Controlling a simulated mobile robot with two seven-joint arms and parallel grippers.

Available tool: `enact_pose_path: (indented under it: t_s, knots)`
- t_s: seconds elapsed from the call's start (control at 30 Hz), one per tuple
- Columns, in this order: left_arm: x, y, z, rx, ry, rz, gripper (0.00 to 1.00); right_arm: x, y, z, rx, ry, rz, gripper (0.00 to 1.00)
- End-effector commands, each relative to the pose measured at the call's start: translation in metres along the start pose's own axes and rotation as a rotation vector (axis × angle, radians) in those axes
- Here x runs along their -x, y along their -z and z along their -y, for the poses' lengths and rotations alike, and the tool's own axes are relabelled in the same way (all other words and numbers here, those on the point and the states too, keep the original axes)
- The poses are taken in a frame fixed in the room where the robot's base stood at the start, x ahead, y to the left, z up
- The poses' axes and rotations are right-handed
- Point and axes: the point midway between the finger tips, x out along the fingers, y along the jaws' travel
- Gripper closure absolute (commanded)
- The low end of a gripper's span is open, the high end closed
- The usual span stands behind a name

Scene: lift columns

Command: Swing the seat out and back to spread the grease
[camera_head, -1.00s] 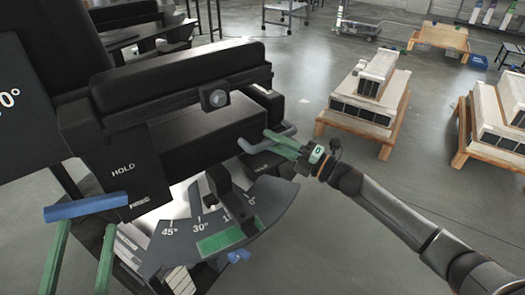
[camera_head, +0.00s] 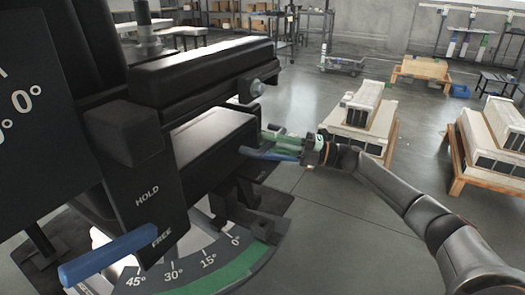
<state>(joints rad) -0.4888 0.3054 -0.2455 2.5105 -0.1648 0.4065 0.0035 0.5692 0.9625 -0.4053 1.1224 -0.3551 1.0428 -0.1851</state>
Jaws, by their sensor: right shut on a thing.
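The black seat (camera_head: 212,135) is mounted at the left of the head view with a long black pad (camera_head: 200,65) above it. My right gripper (camera_head: 284,146) has green fingers shut on the blue-grey handle (camera_head: 268,155) at the seat's right end. An angle scale (camera_head: 200,262) below is marked 0° to 45°, with a green band along it. A black bracket (camera_head: 262,226) hangs over the scale near its 0° end. A lever with a blue grip (camera_head: 108,255) points to the lower left, close to the word FREE on the black HOLD/FREE plate (camera_head: 150,195). I see no grease. My left gripper is out of view.
Pallets with stacked white blocks (camera_head: 358,120) and (camera_head: 495,135) stand on the floor to the right. A cart (camera_head: 343,64) and a wooden pallet (camera_head: 422,70) are farther back. The grey floor (camera_head: 330,230) around my right arm is clear.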

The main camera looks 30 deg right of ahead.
Motion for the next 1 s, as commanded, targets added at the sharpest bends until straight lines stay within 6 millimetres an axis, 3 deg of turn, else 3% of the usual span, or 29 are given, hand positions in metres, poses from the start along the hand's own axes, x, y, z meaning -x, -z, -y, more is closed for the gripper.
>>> enact_pose_path:
  t_s: [0.53,0.57,0.6,0.8,1.0]
  knots:
    - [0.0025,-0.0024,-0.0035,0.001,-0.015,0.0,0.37,0.0048,-0.0066,-0.0041,0.001,-0.005,0.005,1.0]
    - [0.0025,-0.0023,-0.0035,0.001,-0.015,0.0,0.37,0.0048,-0.0067,-0.0042,0.001,-0.006,0.005,0.74]
    - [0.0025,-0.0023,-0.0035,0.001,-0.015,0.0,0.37,0.0048,-0.0067,-0.0041,0.001,-0.005,0.006,0.7]
    - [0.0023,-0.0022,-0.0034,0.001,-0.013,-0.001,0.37,0.0043,-0.0047,-0.0023,0.0,-0.003,0.0,0.47]
    - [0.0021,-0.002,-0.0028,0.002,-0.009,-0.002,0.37,0.0039,-0.0035,-0.0011,-0.001,-0.001,-0.004,0.45]
